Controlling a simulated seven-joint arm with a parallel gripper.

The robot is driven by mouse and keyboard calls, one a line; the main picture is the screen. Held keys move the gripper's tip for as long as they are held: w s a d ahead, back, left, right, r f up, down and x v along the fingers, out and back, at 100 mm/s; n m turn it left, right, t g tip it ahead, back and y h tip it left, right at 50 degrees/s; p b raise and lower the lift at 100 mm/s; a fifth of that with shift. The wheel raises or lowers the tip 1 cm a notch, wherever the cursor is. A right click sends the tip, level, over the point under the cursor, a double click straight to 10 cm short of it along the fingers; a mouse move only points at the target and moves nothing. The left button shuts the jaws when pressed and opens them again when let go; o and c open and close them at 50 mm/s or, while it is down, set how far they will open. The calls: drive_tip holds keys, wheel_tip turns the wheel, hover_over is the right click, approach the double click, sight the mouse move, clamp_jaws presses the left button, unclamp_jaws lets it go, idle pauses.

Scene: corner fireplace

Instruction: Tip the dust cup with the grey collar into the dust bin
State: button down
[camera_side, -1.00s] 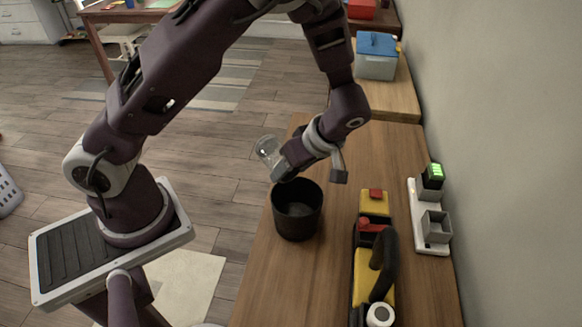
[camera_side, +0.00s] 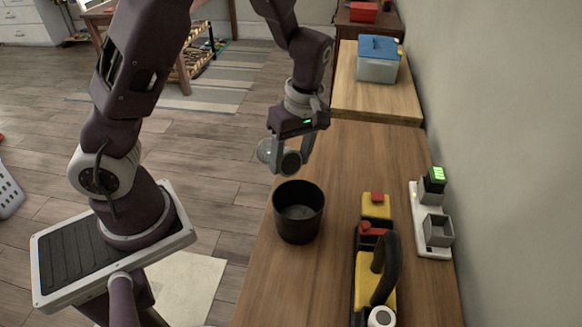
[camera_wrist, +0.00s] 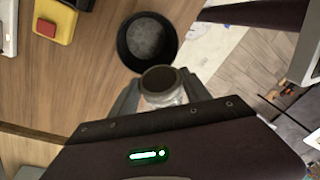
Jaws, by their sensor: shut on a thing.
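My gripper (camera_side: 291,164) is shut on the dust cup (camera_side: 266,150), above and slightly behind the bin in the side view. The cup has a clear round body and lies roughly on its side, its dark round end (camera_side: 291,163) between the fingers. In the wrist view, the grey collar (camera_wrist: 144,80) rings that dark end, and the clear body (camera_wrist: 165,99) is partly hidden by my gripper. The black dust bin (camera_side: 298,228) stands upright on the wooden bench. Grey, mottled matter (camera_wrist: 146,40) covers its floor. The cup and bin are apart.
A yellow and black handheld vacuum (camera_side: 374,262) lies right of the bin. A white dock (camera_side: 430,222) with a green-lit block (camera_side: 436,178) and a grey open holder (camera_side: 437,231) sits by the wall. A blue-lidded box (camera_side: 378,60) stands behind. The bench (camera_side: 340,160) is clear behind the bin.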

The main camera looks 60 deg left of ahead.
drive_tip(key=shift+w+a+r+h, duration=0.1)
drive_tip(key=shift+w+r+h, duration=0.05)
drive_tip(key=shift+r+h, duration=0.25)
drive_tip(key=r+h, duration=0.3)
drive_tip(key=h, duration=0.1)
drive_tip(key=r+h, duration=0.3)
drive_tip(key=h, duration=0.1)
drive_tip(key=a+r+m+h, duration=0.1)
drive_tip(key=r+h, duration=0.3)
drive_tip(key=shift+r+h, duration=0.5)
drive_tip(key=shift+h, duration=0.4)
drive_tip(key=shift+d, duration=0.1)
